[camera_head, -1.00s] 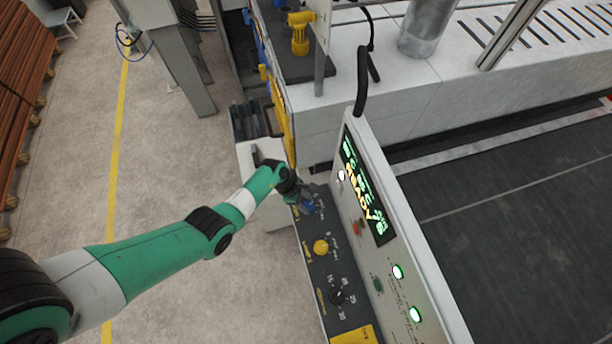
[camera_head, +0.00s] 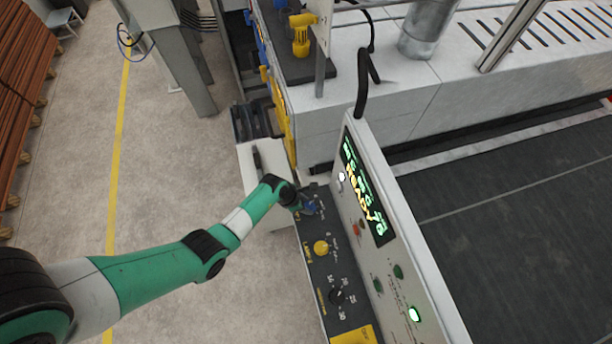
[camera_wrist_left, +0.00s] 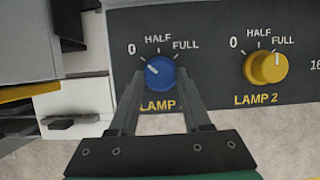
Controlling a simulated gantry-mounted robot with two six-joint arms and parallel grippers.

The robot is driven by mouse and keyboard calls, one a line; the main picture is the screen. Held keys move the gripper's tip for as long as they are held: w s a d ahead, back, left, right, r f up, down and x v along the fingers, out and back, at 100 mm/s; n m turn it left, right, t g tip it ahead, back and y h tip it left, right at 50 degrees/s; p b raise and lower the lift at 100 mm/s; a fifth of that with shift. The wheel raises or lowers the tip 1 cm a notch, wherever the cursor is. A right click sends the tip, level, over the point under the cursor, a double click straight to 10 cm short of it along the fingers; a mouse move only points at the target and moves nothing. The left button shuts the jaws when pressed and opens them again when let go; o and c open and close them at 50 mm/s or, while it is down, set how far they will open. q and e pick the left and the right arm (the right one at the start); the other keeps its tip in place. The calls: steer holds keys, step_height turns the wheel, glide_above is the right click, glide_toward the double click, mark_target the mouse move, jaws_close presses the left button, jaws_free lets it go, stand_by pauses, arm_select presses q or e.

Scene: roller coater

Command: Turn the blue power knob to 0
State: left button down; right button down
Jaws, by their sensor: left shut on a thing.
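The blue knob (camera_wrist_left: 160,74) sits on the dark control panel (camera_wrist_left: 215,90) and has a scale marked 0, HALF and FULL. Its white pointer line slants up and left, toward the 0 mark. In the head view the blue knob (camera_head: 310,208) is partly covered by my left gripper (camera_head: 304,203). In the left wrist view my left gripper (camera_wrist_left: 160,88) has one finger on each side of the knob and is shut on it. The fingers hide part of the lettering below the knob. My right gripper is in neither view.
A yellow knob (camera_wrist_left: 266,67) labelled LAMP 2 sits right of the blue one and points to FULL. A black dial (camera_head: 337,296) is farther down the panel. The upright white panel with a display (camera_head: 367,190) stands close beside the gripper.

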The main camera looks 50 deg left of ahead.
arm_select(q)
steer(key=shift+f, duration=0.1)
steer(key=shift+c, duration=1.8)
jaws_free()
steer(key=v, duration=1.1)
steer(key=shift+r, duration=0.35)
steer(key=shift+s+a, duration=0.1)
steer(key=shift+s, duration=0.05)
